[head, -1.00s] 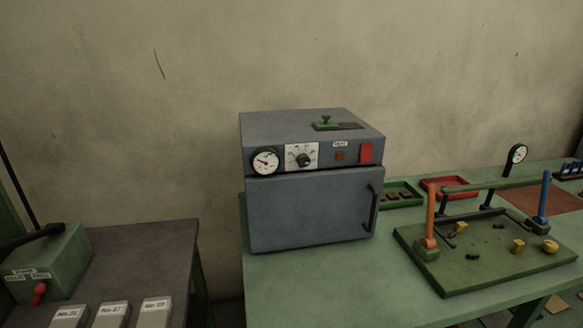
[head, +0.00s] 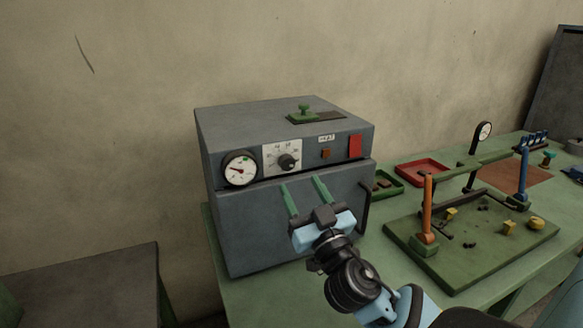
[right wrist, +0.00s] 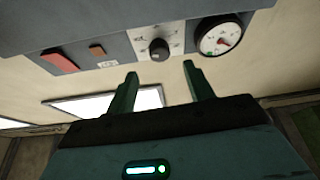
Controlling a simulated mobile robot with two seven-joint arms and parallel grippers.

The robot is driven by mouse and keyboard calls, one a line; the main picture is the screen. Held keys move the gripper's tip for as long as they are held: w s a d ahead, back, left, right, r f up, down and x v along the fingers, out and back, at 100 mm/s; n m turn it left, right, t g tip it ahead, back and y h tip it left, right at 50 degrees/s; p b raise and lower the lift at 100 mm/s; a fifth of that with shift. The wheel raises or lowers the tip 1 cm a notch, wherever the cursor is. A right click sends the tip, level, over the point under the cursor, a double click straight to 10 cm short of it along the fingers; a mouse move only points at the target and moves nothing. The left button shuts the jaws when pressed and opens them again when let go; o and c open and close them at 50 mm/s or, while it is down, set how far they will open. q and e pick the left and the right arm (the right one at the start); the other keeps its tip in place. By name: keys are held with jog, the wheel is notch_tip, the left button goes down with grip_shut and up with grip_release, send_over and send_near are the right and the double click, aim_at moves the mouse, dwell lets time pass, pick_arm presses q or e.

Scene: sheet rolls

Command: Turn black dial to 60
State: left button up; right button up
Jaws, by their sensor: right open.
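The black dial (head: 287,161) sits on a white scale plate (head: 270,152) on the front of a grey oven-like box (head: 232,220). The scale's numbers are too small to read. In the right wrist view the dial (right wrist: 159,49) is just beyond and between the fingertips. My right gripper (head: 304,183) is open and empty, in front of the box and a little below the dial, apart from it. Its two green fingers also show in the right wrist view (right wrist: 160,70). My left gripper is out of view.
A round gauge (head: 240,170) is left of the dial; a small brown button (head: 326,153) and a red switch (head: 355,146) are right of it. A door handle (head: 365,206) juts out at right. A green fixture board (head: 470,275) stands on the table to the right.

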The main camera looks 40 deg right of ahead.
aim_at(289, 164)
jog(key=p+x, duration=0.1)
jog(key=x, duration=0.3)
jog(key=shift+w+r, duration=0.1)
jog(key=shift+r, duration=0.1)
jog(key=shift+w+d+r, duration=0.15)
jog(key=shift+w, duration=0.65)
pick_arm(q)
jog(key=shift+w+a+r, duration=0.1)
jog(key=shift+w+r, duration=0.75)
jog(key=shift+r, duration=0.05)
pick_arm(e)
jog(key=c, duration=1)
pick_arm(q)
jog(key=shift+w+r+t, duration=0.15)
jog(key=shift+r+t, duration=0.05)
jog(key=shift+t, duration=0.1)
pick_arm(e)
jog(key=shift+o, duration=0.2)
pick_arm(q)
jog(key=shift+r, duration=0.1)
pick_arm(e)
jog(key=shift+d+n, duration=0.1)
jog(key=shift+n, duration=0.2)
